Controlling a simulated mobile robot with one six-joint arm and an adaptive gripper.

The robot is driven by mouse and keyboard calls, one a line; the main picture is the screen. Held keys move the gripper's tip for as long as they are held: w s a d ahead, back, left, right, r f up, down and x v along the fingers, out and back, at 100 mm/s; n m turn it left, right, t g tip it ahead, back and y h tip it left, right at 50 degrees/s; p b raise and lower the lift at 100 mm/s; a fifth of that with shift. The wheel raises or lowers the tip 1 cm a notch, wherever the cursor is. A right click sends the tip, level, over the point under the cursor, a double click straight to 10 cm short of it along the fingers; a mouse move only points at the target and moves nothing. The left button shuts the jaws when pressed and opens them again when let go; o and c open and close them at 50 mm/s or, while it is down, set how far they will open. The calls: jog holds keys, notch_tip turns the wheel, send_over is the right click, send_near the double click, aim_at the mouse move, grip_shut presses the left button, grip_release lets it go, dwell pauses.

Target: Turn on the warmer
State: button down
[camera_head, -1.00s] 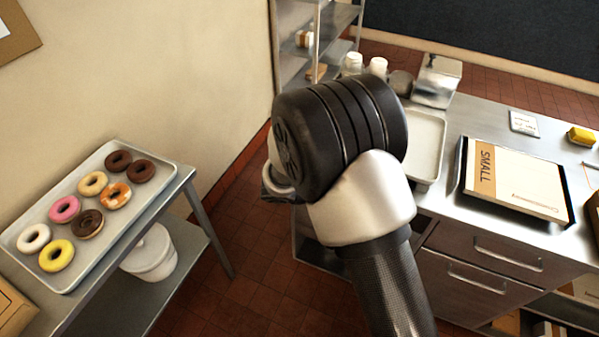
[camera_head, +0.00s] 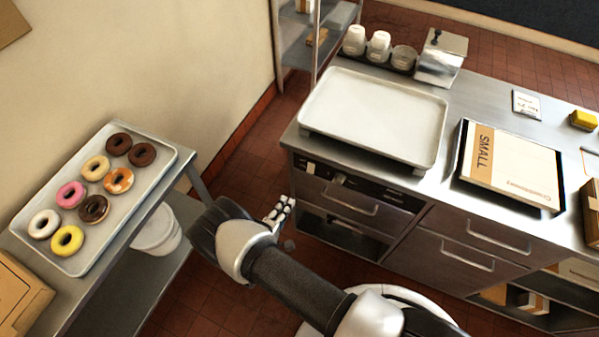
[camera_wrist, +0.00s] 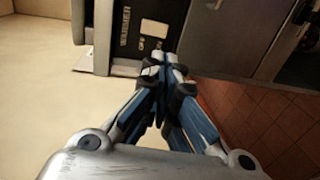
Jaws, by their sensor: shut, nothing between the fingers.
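The warmer's dark control panel (camera_head: 355,185) is on the counter front, below the pale tray (camera_head: 375,110). In the wrist view, the panel (camera_wrist: 135,35) carries the word WARMER and small OFF and ON marks, turned sideways. My gripper (camera_head: 284,208) is low in front of the counter's left end, left of and below the panel in the head view. In the wrist view, my gripper (camera_wrist: 165,62) is shut and empty, with its fingertips over the panel's edge by the marks. They partly hide the switch area. I cannot tell whether they touch it.
A donut tray (camera_head: 165,150) stands on a side table at left. A box marked SMALL (camera_head: 515,170) lies on the counter right of the pale tray. Drawer handles (camera_head: 468,257) stick out from the counter front. Open floor (camera_head: 235,165) lies between table and counter.

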aim_at(311, 168)
dwell(0.3)
jog(key=b+x, duration=0.1)
jog(key=x, duration=1.3)
jog(key=shift+b, duration=0.4)
